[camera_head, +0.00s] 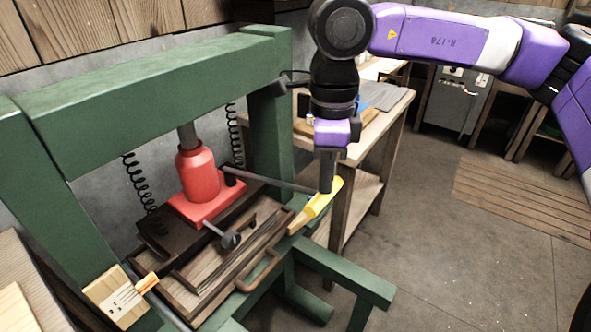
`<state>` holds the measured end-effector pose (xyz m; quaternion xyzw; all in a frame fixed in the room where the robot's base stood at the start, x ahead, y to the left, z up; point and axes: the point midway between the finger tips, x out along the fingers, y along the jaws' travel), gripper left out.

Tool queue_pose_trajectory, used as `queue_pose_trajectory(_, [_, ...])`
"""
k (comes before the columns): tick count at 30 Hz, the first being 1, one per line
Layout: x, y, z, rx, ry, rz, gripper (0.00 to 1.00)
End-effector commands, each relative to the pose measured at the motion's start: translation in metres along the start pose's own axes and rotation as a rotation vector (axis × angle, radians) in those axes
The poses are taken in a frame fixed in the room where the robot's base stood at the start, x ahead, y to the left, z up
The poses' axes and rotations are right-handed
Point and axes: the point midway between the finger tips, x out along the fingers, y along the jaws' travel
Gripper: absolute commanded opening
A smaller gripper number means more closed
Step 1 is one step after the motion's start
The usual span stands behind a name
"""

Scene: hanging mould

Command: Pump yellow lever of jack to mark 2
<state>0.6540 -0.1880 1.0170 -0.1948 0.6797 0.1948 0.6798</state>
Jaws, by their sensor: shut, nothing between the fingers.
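The red jack (197,172) stands upright inside the green press frame. Its grey lever rod (275,183) runs right to a yellow grip (318,203), which slants at the frame's right edge. My gripper (327,188) points straight down, shut and empty, with its tips at the rod's outer end beside the yellow grip. It hides part of that end, and I cannot tell whether it touches. A pale scale plate (112,299) with dark marks is on the left post, with an orange pointer (147,283) at its right side. The mark numbers are too small to read.
The green frame's top beam (165,95) spans above the jack. A dark knob (230,239) and a wooden mould with a curved handle (262,272) lie below. A wooden workbench (372,130) stands behind my gripper. The floor at right is clear.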

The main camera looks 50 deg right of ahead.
Motion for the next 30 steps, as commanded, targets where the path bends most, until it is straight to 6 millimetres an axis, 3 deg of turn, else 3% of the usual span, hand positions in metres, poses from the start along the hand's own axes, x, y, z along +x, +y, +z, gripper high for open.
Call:
queue_pose_trajectory(3, [-0.010,0.000,0.000,0.000,0.001,-0.001,0.00])
queue_pose_trajectory(14, [-0.008,0.000,0.000,0.000,0.000,0.000,0.00])
queue_pose_trajectory(30, [0.042,0.000,0.000,0.001,-0.001,0.000,0.00])
